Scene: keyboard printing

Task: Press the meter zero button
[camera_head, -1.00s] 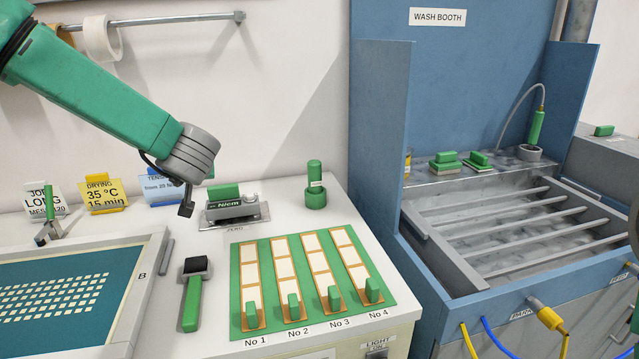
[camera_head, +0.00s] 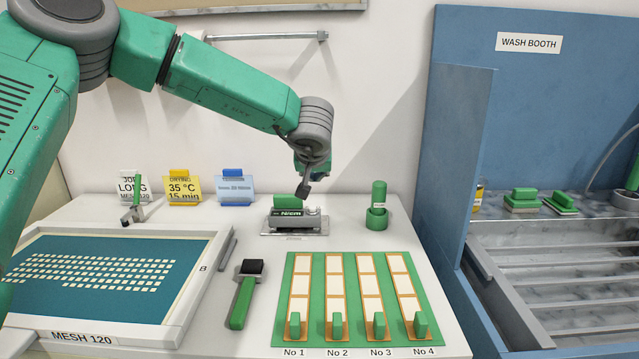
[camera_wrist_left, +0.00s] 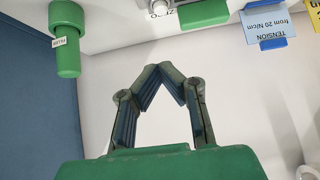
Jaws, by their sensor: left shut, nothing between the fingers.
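The grey tension meter (camera_head: 292,221), with a green block on top and a dark display, sits on a metal plate at the back of the white bench. A small light round part, possibly the zero button (camera_head: 313,210), shows at its right end. My left gripper (camera_head: 303,193) points down just above the meter's right half, fingers shut and empty; I cannot tell whether it touches. My right gripper is out of view.
A green bottle (camera_head: 378,206) stands right of the meter. Cards on stands (camera_head: 184,187) are at left. In front lie a green-handled tool (camera_head: 241,300), a framed screen (camera_head: 190,290) and a green board of strips (camera_head: 313,300). The blue booth wall (camera_head: 455,150) rises at right.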

